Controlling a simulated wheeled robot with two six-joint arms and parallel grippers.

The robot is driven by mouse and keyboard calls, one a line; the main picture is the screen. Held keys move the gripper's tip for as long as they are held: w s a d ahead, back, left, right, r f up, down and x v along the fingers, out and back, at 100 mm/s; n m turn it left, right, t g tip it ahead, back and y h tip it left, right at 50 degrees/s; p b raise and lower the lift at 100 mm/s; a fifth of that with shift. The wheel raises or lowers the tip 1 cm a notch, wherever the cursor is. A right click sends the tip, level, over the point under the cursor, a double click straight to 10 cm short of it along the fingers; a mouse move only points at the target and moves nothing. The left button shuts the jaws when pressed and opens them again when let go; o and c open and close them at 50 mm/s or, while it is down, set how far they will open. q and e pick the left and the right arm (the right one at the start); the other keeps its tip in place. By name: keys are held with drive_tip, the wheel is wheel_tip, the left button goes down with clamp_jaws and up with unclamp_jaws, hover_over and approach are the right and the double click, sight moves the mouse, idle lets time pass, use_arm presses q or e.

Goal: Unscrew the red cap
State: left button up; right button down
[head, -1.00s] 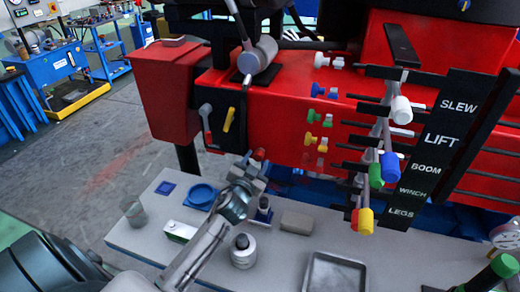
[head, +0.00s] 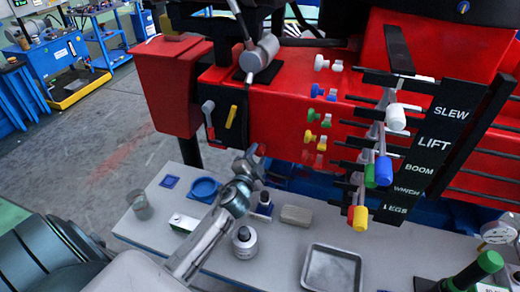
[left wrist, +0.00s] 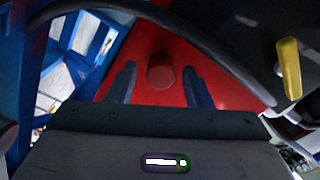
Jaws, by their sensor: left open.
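The red cap (left wrist: 160,74) shows in the left wrist view as a short round knob standing out from a red panel. It sits between the two spread fingers of my left gripper (left wrist: 160,88), with a gap on each side. In the head view my left gripper (head: 250,154) is up against the lower front of the red machine (head: 277,120), above the bench. There the gripper hides most or all of the cap. My right gripper is not in view.
Below is a grey bench (head: 285,240) with a blue dish (head: 205,189), a white jar (head: 245,243), a tan block (head: 296,215) and a metal tray (head: 331,270). Levers with coloured knobs (head: 384,171) stick out to the right. A yellow handle (head: 231,117) is just left.

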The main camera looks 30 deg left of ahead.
use_arm(q)
drive_tip(key=shift+c, duration=0.3)
clamp_jaws()
drive_tip(key=shift+f+n+b, duration=0.1)
drive_tip(key=shift+n+b, duration=0.2)
drive_tip(key=shift+b, duration=0.1)
drive_tip(key=n+b, duration=0.3)
drive_tip(key=shift+n, duration=0.3)
drive_tip(key=shift+s+n, duration=0.1)
drive_tip(key=shift+n, duration=0.2)
